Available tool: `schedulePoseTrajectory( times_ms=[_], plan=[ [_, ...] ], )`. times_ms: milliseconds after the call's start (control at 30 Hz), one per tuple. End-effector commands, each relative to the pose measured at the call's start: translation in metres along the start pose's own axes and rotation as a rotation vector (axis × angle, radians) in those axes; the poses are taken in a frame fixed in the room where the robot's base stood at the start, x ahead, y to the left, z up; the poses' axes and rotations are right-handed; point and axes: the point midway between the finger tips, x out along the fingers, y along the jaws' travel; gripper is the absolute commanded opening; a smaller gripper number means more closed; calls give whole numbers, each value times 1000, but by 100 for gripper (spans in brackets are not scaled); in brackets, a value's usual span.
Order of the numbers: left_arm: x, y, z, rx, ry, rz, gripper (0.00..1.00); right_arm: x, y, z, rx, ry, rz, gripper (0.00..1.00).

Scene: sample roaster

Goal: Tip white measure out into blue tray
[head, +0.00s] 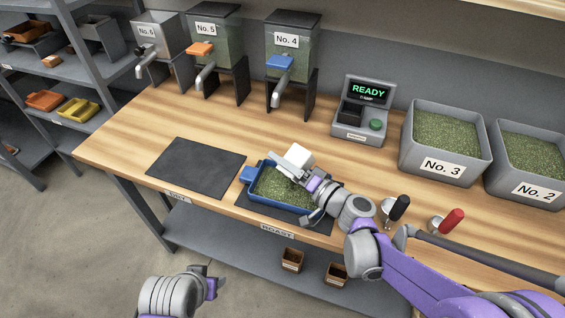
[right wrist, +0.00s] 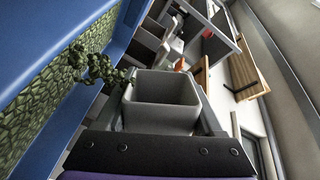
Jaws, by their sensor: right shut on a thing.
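The white measure (head: 299,156) is held by my right gripper (head: 304,174) over the blue tray (head: 262,207), tilted well over. In the right wrist view the measure (right wrist: 165,118) shows an empty-looking inside. A clump of green beans (right wrist: 90,66) is in the air between its mouth and the blue tray (right wrist: 119,32). Green beans (head: 277,186) spread across the tray's floor. The tray sits on the dark mat marked ROAST. My left gripper (head: 212,282) is low, in front of the bench and away from the tray; its jaw gap is unclear.
An empty dark mat (head: 196,168) lies left of the tray. The READY machine (head: 361,111), hoppers No. 4 (head: 291,60) and No. 5 (head: 214,55), and bin No. 3 (head: 444,145) stand behind. Black-handled (head: 399,208) and red-handled (head: 451,220) scoops lie right of my right gripper.

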Motion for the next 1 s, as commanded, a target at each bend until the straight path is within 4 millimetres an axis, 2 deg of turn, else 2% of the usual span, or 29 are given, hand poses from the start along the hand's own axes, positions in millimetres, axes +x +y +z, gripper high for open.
schedulePoseTrajectory(
  times_ms=[467, 833, 1000],
  plan=[
    [-1, 0, 0, 0, 0, 0, 50, 0, -1, 0, 0, 0, 0, 0],
    [-20, 0, -12, 0, 7, 0, 50, 0, -24, -13, -1, 0, 0, 0],
    [-22, 0, -13, 0, 8, 0, 50, 0, -28, -14, 0, 0, 0, 0]
  ],
)
